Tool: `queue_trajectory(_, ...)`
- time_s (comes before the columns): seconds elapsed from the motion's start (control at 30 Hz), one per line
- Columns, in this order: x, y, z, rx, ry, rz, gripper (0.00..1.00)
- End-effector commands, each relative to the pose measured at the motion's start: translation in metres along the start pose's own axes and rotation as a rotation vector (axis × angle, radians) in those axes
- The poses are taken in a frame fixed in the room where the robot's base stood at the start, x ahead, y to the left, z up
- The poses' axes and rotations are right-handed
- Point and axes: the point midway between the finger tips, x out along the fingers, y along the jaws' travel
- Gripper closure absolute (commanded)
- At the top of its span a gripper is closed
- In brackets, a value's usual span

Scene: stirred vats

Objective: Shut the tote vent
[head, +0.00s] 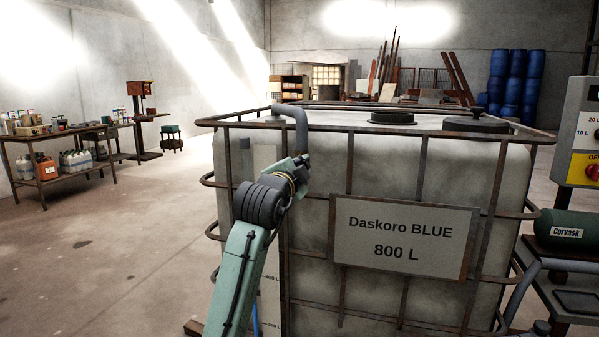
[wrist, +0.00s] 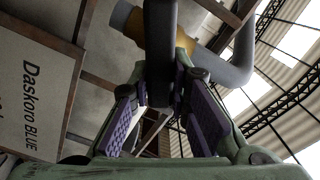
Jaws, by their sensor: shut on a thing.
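The white caged tote (head: 400,175) fills the middle of the head view, with a sign (head: 400,238) reading "Daskoro BLUE 800 L". A grey bent pipe (head: 301,128) comes over its top left edge and down to my gripper (head: 300,165). The wrist view shows my gripper (wrist: 165,100) with its purple-padded fingers closed around a dark upright bar (wrist: 160,60). Behind the bar, the grey pipe (wrist: 225,72) has a yellow-brown band (wrist: 135,25). The bar may be the vent's handle; I cannot tell which way the vent is set.
Rusty cage rails (head: 420,205) surround the tote, close to my arm. Round caps (head: 392,117) sit on its top. At right stand a control box (head: 580,130) and a green cylinder (head: 565,231). A bench (head: 60,165) with bottles stands left, with open floor before it.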

Motion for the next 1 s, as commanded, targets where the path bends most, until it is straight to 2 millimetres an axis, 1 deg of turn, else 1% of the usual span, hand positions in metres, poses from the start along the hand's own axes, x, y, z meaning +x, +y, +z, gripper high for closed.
queue_trajectory(0.2,-0.0001,0.0057,0.0014,0.197,-0.001,0.001,1.00)
queue_trajectory(0.5,-0.0001,0.0090,0.0019,0.400,0.000,0.000,1.00)
queue_trajectory(0.73,0.0000,0.0106,0.0029,0.484,0.000,0.002,1.00)
queue_trajectory(1.0,0.0001,0.0111,0.0028,0.515,0.000,0.002,1.00)
